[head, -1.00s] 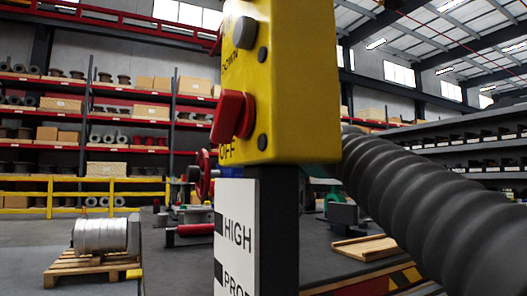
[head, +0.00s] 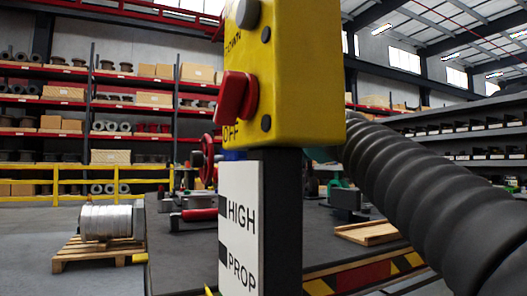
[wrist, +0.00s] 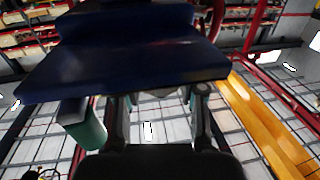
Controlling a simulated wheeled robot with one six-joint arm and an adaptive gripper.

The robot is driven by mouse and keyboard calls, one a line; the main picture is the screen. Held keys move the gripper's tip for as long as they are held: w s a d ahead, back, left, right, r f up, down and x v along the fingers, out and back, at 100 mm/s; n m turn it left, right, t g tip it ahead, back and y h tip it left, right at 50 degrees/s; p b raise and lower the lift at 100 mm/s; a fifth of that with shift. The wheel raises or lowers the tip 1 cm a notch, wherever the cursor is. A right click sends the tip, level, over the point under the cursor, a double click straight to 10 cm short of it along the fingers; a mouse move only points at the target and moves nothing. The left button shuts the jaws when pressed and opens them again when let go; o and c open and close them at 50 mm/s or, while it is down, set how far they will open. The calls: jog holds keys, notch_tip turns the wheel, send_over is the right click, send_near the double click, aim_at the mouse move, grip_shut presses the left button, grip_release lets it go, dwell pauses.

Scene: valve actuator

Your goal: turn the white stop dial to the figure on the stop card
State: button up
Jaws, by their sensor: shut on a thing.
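The white stop dial and the stop card cannot be made out in either view. In the wrist view my gripper (wrist: 162,105) points up at a dark blue slab-like part (wrist: 125,65). Its two fingers stand apart and their tips meet the slab's lower edge. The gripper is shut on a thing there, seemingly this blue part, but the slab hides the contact. A teal cylinder (wrist: 82,130) hangs below the slab's left side. My gripper is not seen in the head view.
Close in the head view, a yellow control box (head: 305,80) with a red switch (head: 236,98) tops a post with a white HIGH/PROP plate (head: 238,235). A thick ribbed dark hose (head: 420,200) crosses the right. A dark bench (head: 185,255) stands behind; a pallet (head: 95,252) is left.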

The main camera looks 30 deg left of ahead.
jog(key=shift+n+g+y+b, duration=0.3)
jog(key=shift+n+g+b, duration=0.1)
jog(key=shift+n+g, duration=0.15)
jog(key=o, duration=0.9)
jog(key=shift+v, duration=4.05)
jog(key=shift+r, duration=0.1)
